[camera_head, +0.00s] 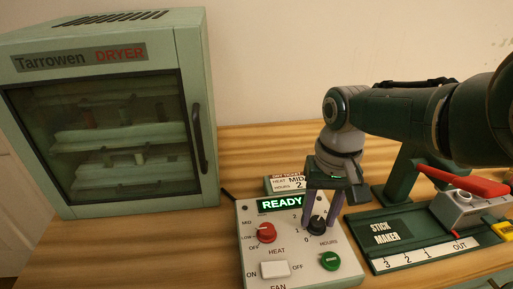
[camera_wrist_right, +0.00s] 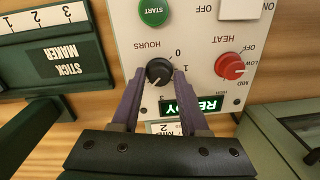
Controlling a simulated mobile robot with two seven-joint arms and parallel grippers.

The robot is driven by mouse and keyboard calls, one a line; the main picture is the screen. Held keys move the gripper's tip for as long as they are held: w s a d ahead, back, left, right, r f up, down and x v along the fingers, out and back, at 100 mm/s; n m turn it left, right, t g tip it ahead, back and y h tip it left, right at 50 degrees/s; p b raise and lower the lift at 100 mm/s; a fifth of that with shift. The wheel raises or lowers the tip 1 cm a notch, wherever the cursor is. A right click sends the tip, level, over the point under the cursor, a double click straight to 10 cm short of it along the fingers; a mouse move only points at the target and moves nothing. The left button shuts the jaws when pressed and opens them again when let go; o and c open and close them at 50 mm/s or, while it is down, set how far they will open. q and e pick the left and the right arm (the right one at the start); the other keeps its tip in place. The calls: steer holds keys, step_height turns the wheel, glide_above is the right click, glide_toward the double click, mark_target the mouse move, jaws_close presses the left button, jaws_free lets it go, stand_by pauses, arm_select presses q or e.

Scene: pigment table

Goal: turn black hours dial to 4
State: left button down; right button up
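The black hours dial (camera_head: 317,226) sits at the right of the pale control panel (camera_head: 251,239), above the HOURS label. In the right wrist view the dial (camera_wrist_right: 158,72) shows upside down, with 0, 1 and 3 readable around it; I cannot tell surely which number its mark points to. My right gripper (camera_head: 321,207) comes down over the dial from behind. Its two fingers are apart, and in the right wrist view the gripper (camera_wrist_right: 160,78) has the dial between or just beyond its fingertips. Contact is not clear. My left gripper is not in view.
The panel has a red heat knob (camera_head: 266,233), a green START button (camera_head: 330,261), a white fan switch (camera_head: 275,269) and a READY display (camera_head: 281,203). A ticket (camera_head: 287,184) behind reads HEAT MID, HOURS 2. The dryer (camera_head: 104,110) stands left, the green stick maker (camera_head: 425,240) right.

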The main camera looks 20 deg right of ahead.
mark_target(320, 220)
steer(key=shift+o, duration=1.4)
step_height(320, 220, up, 10)
steer(key=p, duration=0.7)
steer(key=shift+d+p, duration=0.2)
steer(key=shift+p, duration=0.15)
steer(key=shift+s, duration=0.1)
